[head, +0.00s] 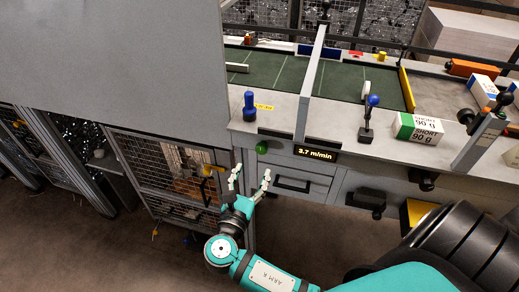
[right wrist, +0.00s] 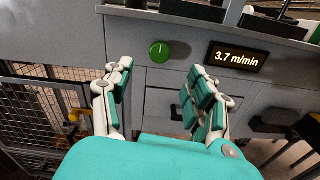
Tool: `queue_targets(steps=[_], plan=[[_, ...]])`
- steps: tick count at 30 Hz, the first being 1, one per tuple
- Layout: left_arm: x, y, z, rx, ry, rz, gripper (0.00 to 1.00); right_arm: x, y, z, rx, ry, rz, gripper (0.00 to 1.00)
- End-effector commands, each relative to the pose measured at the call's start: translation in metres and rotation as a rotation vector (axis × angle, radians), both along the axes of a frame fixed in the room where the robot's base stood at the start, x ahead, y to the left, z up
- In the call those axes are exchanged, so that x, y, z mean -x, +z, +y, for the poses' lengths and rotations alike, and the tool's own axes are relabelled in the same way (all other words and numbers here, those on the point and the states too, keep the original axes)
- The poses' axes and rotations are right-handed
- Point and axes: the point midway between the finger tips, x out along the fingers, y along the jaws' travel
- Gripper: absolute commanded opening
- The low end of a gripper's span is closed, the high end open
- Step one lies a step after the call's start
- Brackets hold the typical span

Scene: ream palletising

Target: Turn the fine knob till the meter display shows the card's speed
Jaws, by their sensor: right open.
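A round green knob (head: 262,147) sits on the front panel of the bench. In the right wrist view the green knob (right wrist: 159,52) has a pale mark pointing up and slightly right. The meter display (head: 315,153) is to its right and reads 3.7 m/min; the same reading shows on the display (right wrist: 237,58) in the right wrist view. My right gripper (head: 251,173) is open and empty, just in front of and below the knob, its fingers apart from it. In the right wrist view the gripper (right wrist: 160,78) straddles the knob's line. I cannot make out a card showing a speed. My left gripper is not in view.
A blue-topped knob (head: 249,105) and a blue-balled lever (head: 372,101) stand on the bench top. A white and green ream (head: 419,129) lies to the right. A mesh guard (head: 165,170) is left of my gripper, and drawers (head: 293,184) are below the display.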

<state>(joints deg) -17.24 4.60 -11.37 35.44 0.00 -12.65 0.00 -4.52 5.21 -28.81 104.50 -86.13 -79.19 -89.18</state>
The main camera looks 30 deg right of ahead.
Motion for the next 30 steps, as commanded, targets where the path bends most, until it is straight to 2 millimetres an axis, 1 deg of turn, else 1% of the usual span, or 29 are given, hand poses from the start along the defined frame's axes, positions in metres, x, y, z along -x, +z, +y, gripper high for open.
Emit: queue_targets(steps=[1,6,12,16,25,30], plan=[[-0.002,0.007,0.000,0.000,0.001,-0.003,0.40,-0.008,0.004,-0.009,0.004,0.001,0.000,0.57],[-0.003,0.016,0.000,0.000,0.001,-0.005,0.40,-0.031,0.003,-0.036,0.003,0.001,0.000,0.57],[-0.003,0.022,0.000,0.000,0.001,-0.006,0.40,-0.048,0.001,-0.056,0.002,0.001,0.001,0.57],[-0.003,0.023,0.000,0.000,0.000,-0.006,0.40,-0.054,0.000,-0.062,-0.001,0.001,0.001,0.57],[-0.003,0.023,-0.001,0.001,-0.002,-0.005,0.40,-0.055,-0.001,-0.064,-0.001,0.002,0.001,0.57],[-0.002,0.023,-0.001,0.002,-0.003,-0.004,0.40,-0.055,-0.001,-0.063,-0.001,0.001,0.001,0.35]])
